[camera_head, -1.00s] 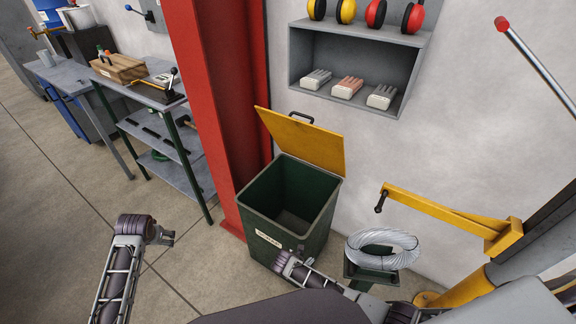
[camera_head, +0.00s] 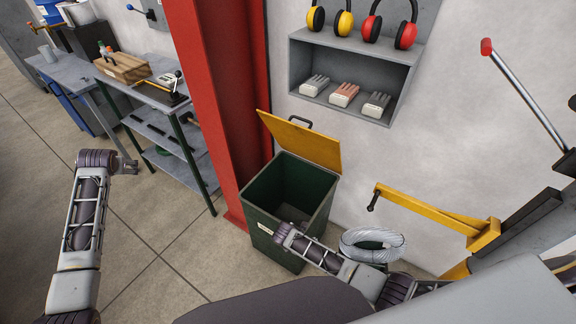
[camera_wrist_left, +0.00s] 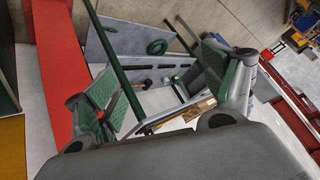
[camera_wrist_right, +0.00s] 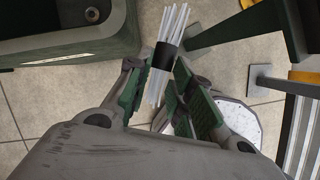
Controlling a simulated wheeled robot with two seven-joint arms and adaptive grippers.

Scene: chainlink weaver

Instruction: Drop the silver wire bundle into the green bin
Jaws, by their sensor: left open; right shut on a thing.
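The silver wire bundle (camera_wrist_right: 173,38) is several straight thin silver rods with a black band around them. My right gripper (camera_wrist_right: 160,90) is shut on it in the right wrist view. The green bin (camera_head: 274,243) stands against the wall by the red column, its yellow lid (camera_head: 304,143) raised and its top open. In the right wrist view its rim (camera_wrist_right: 66,43) lies at upper left, beside the bundle. In the head view my right arm passes in front of the bin; the right gripper and bundle are hidden. My left gripper (camera_head: 128,167) is open and empty at left, also in the left wrist view (camera_wrist_left: 150,92).
A silver wire coil (camera_head: 356,250) sits right of the bin, partly behind my right arm. A yellow bracket (camera_head: 432,210) juts out above it. The red column (camera_head: 222,100) separates the bin from a shelf cart (camera_head: 165,128). Floor is clear at lower left.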

